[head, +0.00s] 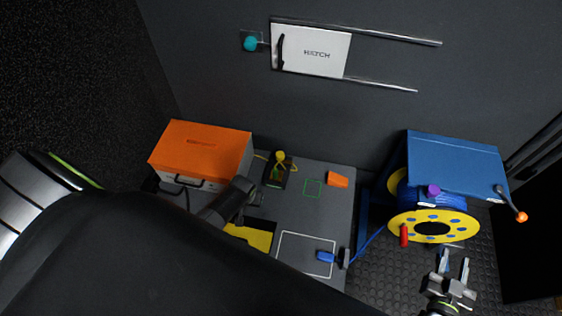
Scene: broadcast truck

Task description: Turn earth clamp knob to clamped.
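A yellow knob (280,155) stands on a small dark block (276,178) on the grey bench top, with a yellow-green cable beside it. I take this to be the earth clamp; its setting is too small to read. My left arm fills the lower left, and its dark wrist end reaches near the block, on its lower left. The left gripper's fingers cannot be made out there. My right gripper (455,266) is at the lower right, below the cable reel, with its two fingers apart and nothing between them.
An orange case (203,152) stands left on the bench (330,205). An orange block (337,179) and a blue connector (325,257) lie to the right. A yellow-flanged reel (460,228) with a blue cover (455,160) stands at right. A white hatch (312,50) is on the wall.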

